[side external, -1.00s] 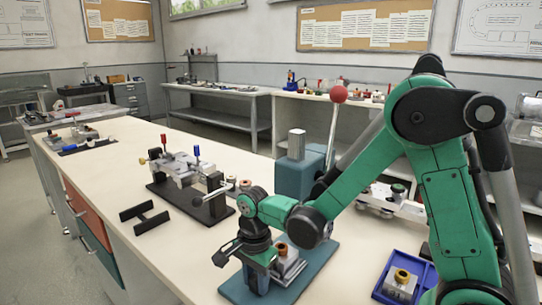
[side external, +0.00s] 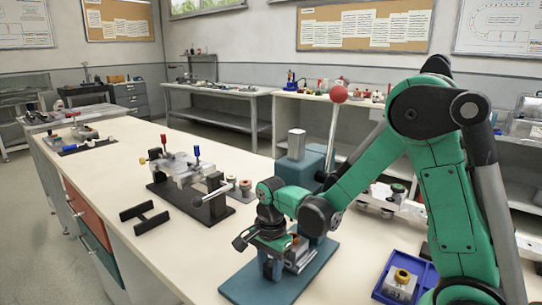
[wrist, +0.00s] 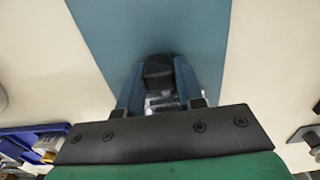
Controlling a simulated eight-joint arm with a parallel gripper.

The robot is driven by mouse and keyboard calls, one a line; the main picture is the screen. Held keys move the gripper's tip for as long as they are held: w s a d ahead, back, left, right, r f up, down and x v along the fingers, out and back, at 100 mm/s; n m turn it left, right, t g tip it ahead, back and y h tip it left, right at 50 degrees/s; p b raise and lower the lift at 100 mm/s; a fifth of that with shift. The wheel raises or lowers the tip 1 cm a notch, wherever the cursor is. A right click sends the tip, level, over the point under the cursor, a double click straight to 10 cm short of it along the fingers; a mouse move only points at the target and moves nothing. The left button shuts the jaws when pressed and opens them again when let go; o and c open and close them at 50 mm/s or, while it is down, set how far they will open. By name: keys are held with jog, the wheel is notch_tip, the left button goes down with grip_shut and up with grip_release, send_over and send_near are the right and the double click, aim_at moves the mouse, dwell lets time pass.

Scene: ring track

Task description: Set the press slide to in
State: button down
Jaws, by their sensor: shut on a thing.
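The press slide (side external: 301,258) is a grey metal carriage on a long blue base plate (side external: 258,291), with a copper-coloured ring part (side external: 296,239) on top. The press (side external: 298,177) stands behind it as a blue body with a grey block on top and a tall lever with a red ball (side external: 338,95). My gripper (side external: 272,268) points down at the slide's near-left end. In the wrist view my gripper (wrist: 158,82) is shut on a black handle (wrist: 158,68) above the blue plate. My arm partly hides the slide and the front of the press.
A black-based clamp fixture (side external: 190,183) with blue and red handles stands to the left. A black H-shaped bracket (side external: 144,216) lies nearer the front edge. A blue tray (side external: 408,279) with a ringed block is on the right.

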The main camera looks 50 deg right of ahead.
jog(key=shift+d, duration=0.2)
jog(key=c, duration=0.6)
grip_release()
jog(key=shift+o, duration=0.2)
jog(key=shift+r, duration=2.8)
jog(key=shift+s+a+r+n+t, duration=0.2)
jog(key=shift+r+n+t, duration=0.15)
jog(key=shift+n, duration=0.25)
jog(key=s+a+r+n+t, duration=0.3)
jog(key=r+n+t, duration=0.2)
jog(key=n, duration=1.1)
jog(key=shift+s+r+n+t, duration=0.2)
jog(key=shift+n+t, duration=0.2)
jog(key=shift+t, duration=0.35)
